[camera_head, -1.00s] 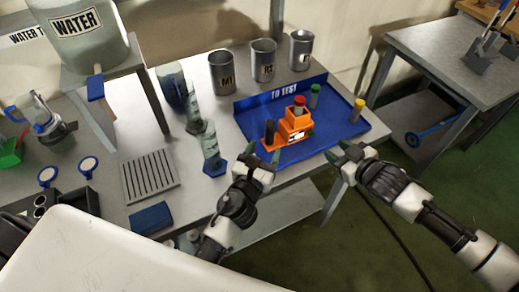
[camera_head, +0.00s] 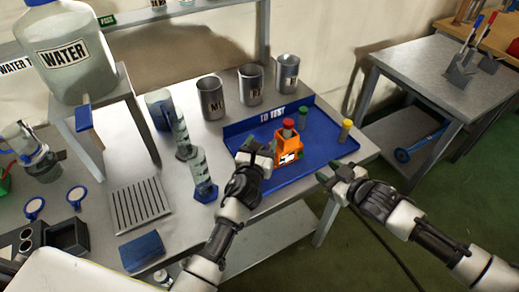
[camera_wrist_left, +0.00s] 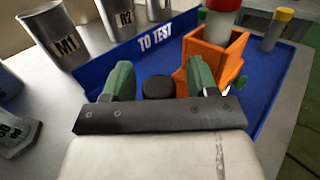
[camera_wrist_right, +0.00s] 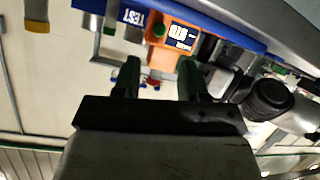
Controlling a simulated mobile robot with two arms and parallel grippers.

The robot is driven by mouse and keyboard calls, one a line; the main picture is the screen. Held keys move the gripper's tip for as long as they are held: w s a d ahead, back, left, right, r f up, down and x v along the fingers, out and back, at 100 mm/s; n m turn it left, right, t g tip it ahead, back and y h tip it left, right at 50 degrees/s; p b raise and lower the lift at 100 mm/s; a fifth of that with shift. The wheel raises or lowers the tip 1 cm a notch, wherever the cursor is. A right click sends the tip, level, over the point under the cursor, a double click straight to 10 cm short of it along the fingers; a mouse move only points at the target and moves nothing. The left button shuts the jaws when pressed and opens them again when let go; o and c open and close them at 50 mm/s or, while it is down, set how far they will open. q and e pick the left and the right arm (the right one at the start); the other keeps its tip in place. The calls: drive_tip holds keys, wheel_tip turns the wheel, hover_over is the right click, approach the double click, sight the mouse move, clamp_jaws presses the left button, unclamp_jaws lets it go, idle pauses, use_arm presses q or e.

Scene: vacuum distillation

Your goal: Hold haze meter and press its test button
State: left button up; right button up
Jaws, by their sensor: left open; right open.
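The orange haze meter (camera_head: 288,150) stands upright on the blue tray (camera_head: 262,198) marked TO TEST, with a red-capped vial (camera_head: 288,127) in its top. In the right wrist view the meter (camera_wrist_right: 172,45) appears inverted, showing a lit screen (camera_wrist_right: 181,33) and a round green button (camera_wrist_right: 160,30). My left gripper (camera_head: 250,158) is open just left of the meter. In the left wrist view a black-capped vial (camera_wrist_left: 158,87) shows between its fingers (camera_wrist_left: 160,82), not gripped; the right finger overlaps the meter's edge. My right gripper (camera_head: 335,176) is open and empty off the tray's front right edge.
Green-capped (camera_head: 303,117) and yellow-capped (camera_head: 345,130) vials stand right of the meter. Metal beakers (camera_head: 211,98) stand behind the tray. Clear cylinders (camera_head: 201,172) with blue bases stand left of my left gripper.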

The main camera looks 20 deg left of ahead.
use_arm(q)
clamp_jaws()
use_arm(e)
drive_tip(key=shift+s+m, duration=0.1)
drive_tip(key=shift+m, duration=0.2)
drive_tip(key=c, duration=0.5)
drive_tip(key=shift+r+m, duration=0.15)
drive_tip(key=shift+m, duration=0.45)
drive_tip(key=shift+c, duration=0.9)
drive_tip(key=shift+s+r+m, duration=0.15)
drive_tip(key=shift+s+m, duration=0.05)
drive_tip(key=shift+m, duration=0.8)
clamp_jaws()
drive_tip(key=s+d+m, duration=0.1)
drive_tip(key=m, duration=0.5)
drive_tip(key=s+d+r+m+h, duration=0.1)
drive_tip(key=m, duration=0.5)
drive_tip(key=s+d+r+m+h, duration=0.1)
drive_tip(key=m, duration=0.4)
drive_tip(key=shift+s+r+m+g, duration=0.1)
drive_tip(key=shift+r+m+g, duration=0.1)
drive_tip(key=shift+m+g, duration=0.2)
